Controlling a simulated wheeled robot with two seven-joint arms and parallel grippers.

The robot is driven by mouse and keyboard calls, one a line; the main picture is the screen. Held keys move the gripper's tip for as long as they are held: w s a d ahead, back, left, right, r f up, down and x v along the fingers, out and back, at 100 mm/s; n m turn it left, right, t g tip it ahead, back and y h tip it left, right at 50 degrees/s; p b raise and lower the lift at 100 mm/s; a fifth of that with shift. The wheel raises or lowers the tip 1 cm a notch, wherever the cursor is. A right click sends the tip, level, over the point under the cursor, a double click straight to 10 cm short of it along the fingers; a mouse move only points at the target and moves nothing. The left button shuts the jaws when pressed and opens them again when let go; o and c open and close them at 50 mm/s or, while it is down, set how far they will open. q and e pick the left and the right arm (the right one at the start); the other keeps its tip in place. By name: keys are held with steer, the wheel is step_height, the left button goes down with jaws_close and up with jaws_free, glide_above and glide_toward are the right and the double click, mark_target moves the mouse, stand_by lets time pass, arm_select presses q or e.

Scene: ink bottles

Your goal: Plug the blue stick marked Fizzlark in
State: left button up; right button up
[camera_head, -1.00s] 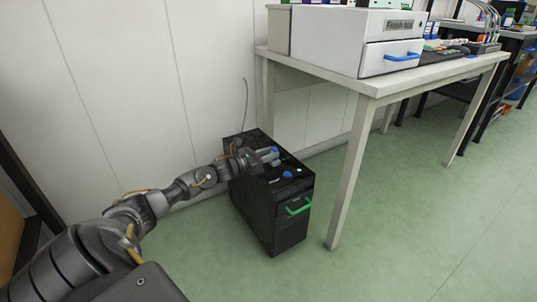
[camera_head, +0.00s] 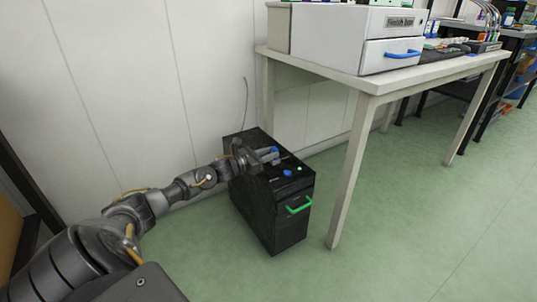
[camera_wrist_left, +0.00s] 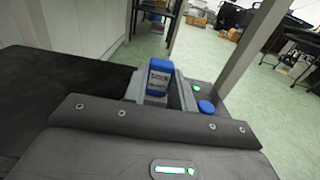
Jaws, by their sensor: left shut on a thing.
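A blue stick (camera_wrist_left: 160,76) with a dark printed label is upright between the fingers of my left gripper (camera_wrist_left: 162,90) in the left wrist view. The print is too small to read with certainty. In the head view my left gripper (camera_head: 268,156) is shut on the stick, at the top of a black computer tower (camera_head: 262,205), beside the round blue button (camera_head: 287,172). Its fingers hide the lower part of the stick. I cannot tell whether the stick touches the tower or sits in a socket. My right gripper is not in view.
The tower stands on the green floor (camera_head: 400,220), close to the pale wall (camera_head: 110,100) and left of a white table (camera_head: 345,75). A green handle (camera_head: 299,206) is on its front. A table leg (camera_head: 348,175) stands just right of the tower.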

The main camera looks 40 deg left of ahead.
arm_select(q)
steer(key=o, duration=1.5)
steer(key=shift+r, duration=0.1)
step_height(320, 180, up, 8)
steer(key=p, duration=0.5)
steer(key=shift+p, duration=0.35)
